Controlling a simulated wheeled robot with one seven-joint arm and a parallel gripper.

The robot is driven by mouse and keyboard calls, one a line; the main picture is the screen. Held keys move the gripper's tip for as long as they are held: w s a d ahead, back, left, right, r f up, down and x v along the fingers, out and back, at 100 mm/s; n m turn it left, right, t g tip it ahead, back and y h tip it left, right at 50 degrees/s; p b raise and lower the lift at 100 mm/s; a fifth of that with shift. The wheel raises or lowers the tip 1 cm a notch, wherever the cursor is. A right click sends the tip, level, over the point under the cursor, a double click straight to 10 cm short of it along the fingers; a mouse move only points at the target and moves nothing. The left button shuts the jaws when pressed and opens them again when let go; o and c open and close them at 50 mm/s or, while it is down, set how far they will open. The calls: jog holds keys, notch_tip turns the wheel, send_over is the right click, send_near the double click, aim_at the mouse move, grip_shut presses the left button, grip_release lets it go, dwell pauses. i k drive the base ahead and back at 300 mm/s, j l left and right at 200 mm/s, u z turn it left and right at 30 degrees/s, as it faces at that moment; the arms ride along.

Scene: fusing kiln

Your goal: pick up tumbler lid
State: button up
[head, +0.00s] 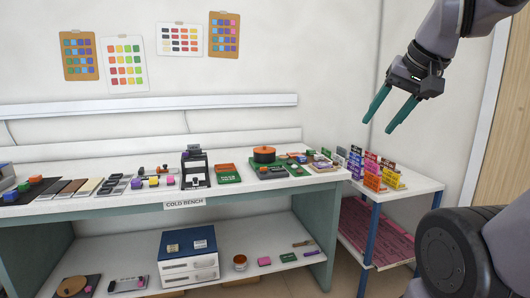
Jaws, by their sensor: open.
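My gripper (378,127) is at the upper right of the head view, in the air. Its two teal fingers point down and to the left, spread apart with nothing between them. A round orange lid (264,150) sits on a dark base towards the right end of the bench. It looks like the tumbler lid, but I cannot be sure at this size. My gripper is above and to the right of it, well apart from it. A small round jar with a reddish top (240,262) stands on the lower shelf.
The cold bench (122,201) is crowded with samples, small tools and a black stand (196,167). A side table (425,184) at the right holds several bright packets (373,172). A white drawer unit (188,262) stands on the lower shelf. The air above the bench is free.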

aim_at(264, 149)
jog(key=i+j+z, duration=0.1)
jog(key=i+j, duration=0.35)
jog(key=i, duration=0.3)
jog(key=i+j, duration=0.55)
jog(key=i, duration=0.2)
jog(key=i+j+z, duration=0.15)
jog(key=i+j, duration=0.4)
jog(key=i, duration=0.15)
